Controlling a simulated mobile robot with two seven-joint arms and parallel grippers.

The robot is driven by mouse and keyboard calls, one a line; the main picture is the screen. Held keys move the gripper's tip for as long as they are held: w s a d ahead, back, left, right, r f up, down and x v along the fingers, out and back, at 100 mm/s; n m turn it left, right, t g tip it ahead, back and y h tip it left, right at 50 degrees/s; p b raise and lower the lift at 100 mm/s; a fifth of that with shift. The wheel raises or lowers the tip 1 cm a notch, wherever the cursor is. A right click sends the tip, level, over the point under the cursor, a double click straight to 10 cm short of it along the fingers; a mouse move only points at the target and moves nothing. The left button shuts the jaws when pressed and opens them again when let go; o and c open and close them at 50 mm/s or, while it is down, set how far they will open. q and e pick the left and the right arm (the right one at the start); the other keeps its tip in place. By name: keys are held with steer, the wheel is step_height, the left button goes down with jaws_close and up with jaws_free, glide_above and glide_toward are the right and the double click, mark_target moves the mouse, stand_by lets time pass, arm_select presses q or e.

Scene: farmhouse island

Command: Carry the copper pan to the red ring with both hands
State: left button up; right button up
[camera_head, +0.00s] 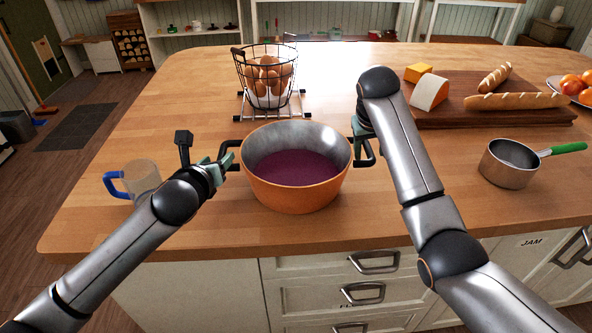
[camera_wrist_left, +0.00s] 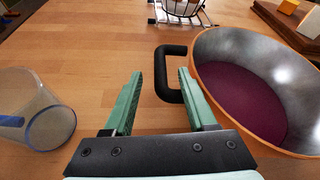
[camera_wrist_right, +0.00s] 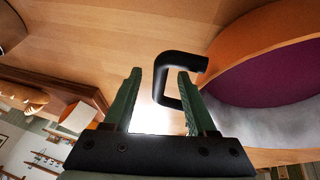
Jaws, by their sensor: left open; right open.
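The copper pan (camera_head: 296,193) stands on the wooden island, orange outside and grey inside, with purple contents. Its black left handle (camera_head: 231,147) and right handle (camera_head: 371,152) stick out at the sides. My left gripper (camera_head: 224,166) is open at the left handle. In the left wrist view the handle (camera_wrist_left: 161,72) lies between the open fingertips (camera_wrist_left: 160,74). My right gripper is open at the right handle, partly hidden by its arm in the head view. In the right wrist view the handle (camera_wrist_right: 160,85) lies between the fingertips (camera_wrist_right: 160,74). No red ring shows.
A wire basket of eggs (camera_head: 267,75) stands on a rack (camera_head: 290,106) behind the pan. A clear mug (camera_head: 143,176) stands left, near my left arm. A saucepan (camera_head: 508,167) and a board with bread and cheese (camera_head: 450,115) are right. The far left of the island is clear.

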mark_target(220, 155)
arm_select(q)
steer(key=shift+x, duration=2.45)
arm_select(e)
steer(key=shift+x, duration=2.5)
arm_select(q)
steer(key=shift+c, duration=0.2)
arm_select(e)
steer(key=shift+c, duration=0.2)
arm_select(q)
jaws_close()
arm_select(e)
jaws_close()
arm_select(q)
steer(key=shift+w+r, duration=0.1)
steer(key=shift+r, duration=0.1)
arm_select(e)
steer(key=shift+w+r, duration=0.1)
steer(key=shift+r, duration=0.15)
